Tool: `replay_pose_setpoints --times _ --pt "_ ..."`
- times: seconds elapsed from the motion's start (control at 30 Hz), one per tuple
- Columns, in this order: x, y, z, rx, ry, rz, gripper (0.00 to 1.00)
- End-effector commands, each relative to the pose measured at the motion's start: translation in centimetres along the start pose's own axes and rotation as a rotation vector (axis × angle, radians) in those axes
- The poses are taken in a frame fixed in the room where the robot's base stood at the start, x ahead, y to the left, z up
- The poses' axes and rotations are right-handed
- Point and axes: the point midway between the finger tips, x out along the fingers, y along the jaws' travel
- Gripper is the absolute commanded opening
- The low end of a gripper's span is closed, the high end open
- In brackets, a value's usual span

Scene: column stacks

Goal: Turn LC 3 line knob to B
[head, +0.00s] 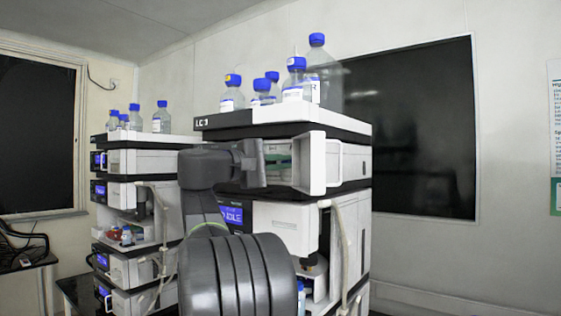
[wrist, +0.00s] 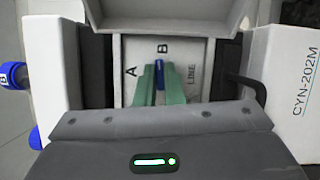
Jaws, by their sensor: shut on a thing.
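The LC 3 line knob (wrist: 160,66) is a narrow blue bar on a pale panel (wrist: 193,52) in the wrist view. Its visible end lies just below the letter B and roughly in line with it. The letter A is to its left and the word LINE to its right. My gripper (wrist: 159,76) has green fingers shut on the knob, one on each side, hiding its lower part. In the head view my gripper (head: 277,152) reaches into the open upper bay of the stack labelled LC 3 (head: 250,122). The knob is hidden there.
A white open door or frame (head: 318,163) stands just right of my gripper. Blue-capped bottles (head: 232,95) stand on top of the stack. A second stack (head: 140,165) is at the left. A blue-capped bottle (wrist: 14,75) shows at the wrist view's left.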

Motion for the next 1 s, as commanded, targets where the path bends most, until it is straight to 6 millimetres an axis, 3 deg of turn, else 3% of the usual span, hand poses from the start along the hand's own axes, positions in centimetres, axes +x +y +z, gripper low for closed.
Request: replay_pose_setpoints --times 0.3,0.83,0.9,0.97,1.0 --pt "0.02 0.06 -0.03 0.109 0.0 -0.046 0.0" --pt "0.02 0.01 -0.03 0.131 0.001 -0.055 0.0" --pt "0.02 0.01 -0.03 0.131 0.001 -0.055 0.18" --pt "0.02 0.03 -0.02 0.13 0.0 -0.055 0.3" --pt "0.02 0.03 -0.02 0.13 0.0 -0.054 0.3"
